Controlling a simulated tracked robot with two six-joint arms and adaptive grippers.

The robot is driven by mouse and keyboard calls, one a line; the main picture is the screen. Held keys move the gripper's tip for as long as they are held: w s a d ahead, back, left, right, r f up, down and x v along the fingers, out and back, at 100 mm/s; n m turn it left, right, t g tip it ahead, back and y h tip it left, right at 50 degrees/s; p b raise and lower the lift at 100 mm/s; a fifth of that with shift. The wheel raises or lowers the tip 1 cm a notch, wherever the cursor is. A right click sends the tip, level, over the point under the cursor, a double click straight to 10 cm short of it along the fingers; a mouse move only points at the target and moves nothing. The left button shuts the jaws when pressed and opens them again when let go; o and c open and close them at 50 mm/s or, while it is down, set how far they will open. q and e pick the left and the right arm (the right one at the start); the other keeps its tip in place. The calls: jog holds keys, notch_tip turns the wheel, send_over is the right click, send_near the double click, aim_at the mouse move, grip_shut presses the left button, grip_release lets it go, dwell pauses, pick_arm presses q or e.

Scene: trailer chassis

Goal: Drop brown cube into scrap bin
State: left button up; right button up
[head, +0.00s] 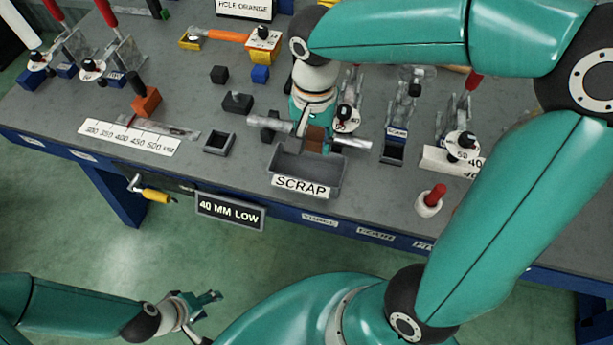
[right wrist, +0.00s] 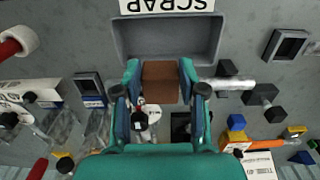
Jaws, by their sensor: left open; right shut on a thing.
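The brown cube (right wrist: 160,82) is between the two fingers of my right gripper (right wrist: 160,85), which is shut on it. In the head view the brown cube (head: 317,140) shows at the back edge of the scrap bin, partly hidden by my right gripper (head: 316,132). The scrap bin (right wrist: 168,52) is an open grey tray labelled SCRAP; in the head view its front wall (head: 300,178) faces me. I cannot tell how high the cube is over the bin's rim. My left gripper (head: 208,304) is open and empty, low in front of the table.
A white and red peg (head: 430,202) stands right of the bin. A small grey socket (head: 219,142) lies to its left. Clamps stand behind on both sides. Dark, blue and orange blocks (head: 147,101) lie on the left half of the table.

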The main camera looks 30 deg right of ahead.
jog(key=shift+f, duration=0.65)
jog(key=o, duration=1.2)
notch_tip(320, 180, up, 12)
jog(key=shift+f, duration=0.1)
